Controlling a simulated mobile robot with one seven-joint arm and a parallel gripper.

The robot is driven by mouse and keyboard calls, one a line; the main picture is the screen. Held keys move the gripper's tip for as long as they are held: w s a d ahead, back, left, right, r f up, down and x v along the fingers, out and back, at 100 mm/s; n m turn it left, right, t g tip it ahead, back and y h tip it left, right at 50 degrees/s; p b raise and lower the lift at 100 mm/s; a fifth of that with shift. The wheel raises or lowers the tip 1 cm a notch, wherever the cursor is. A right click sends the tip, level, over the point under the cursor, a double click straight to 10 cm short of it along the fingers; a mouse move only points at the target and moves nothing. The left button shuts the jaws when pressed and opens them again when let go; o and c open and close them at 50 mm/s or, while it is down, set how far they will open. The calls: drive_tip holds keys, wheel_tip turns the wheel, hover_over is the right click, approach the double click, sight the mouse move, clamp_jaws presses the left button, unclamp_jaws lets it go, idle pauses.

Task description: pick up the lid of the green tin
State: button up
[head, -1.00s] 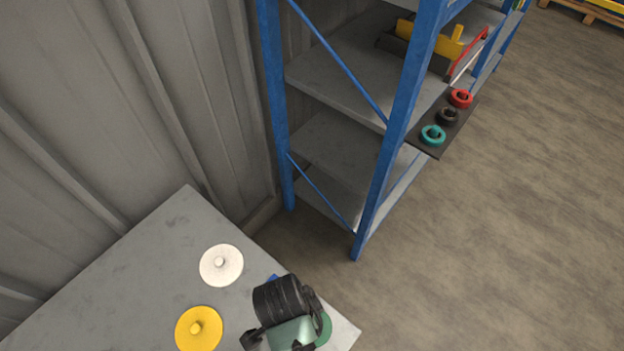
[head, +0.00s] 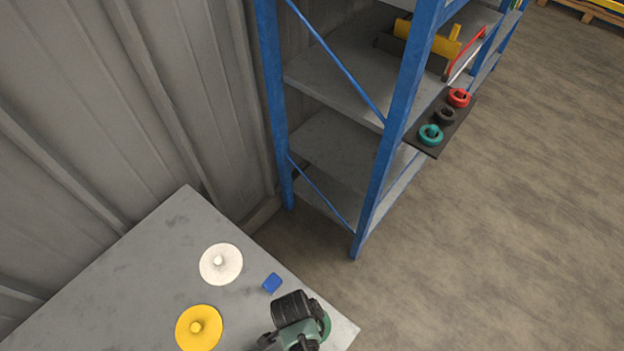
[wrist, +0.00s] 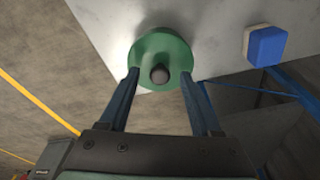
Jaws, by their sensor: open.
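The green tin's lid (wrist: 160,53) is a round green disc with a dark knob (wrist: 159,74) in the middle, seen in the wrist view. In the head view only a green edge (head: 326,325) shows to the right of my gripper, near the table's right corner. My gripper (wrist: 160,76) is open, with one finger on each side of the knob in the wrist view. I cannot tell whether the fingertips are level with the knob or short of it. In the head view my wrist hides most of the lid, and the tin's body cannot be made out.
A white disc (head: 221,264) and a yellow disc (head: 199,328), both knobbed, lie on the grey table (head: 130,270). A blue block (head: 272,283) lies close to my gripper; it also shows in the wrist view (wrist: 266,46). A blue-framed shelf (head: 385,140) stands behind.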

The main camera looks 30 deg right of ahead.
drive_tip(key=shift+f, duration=0.15)
clamp_jaws()
idle(0.5)
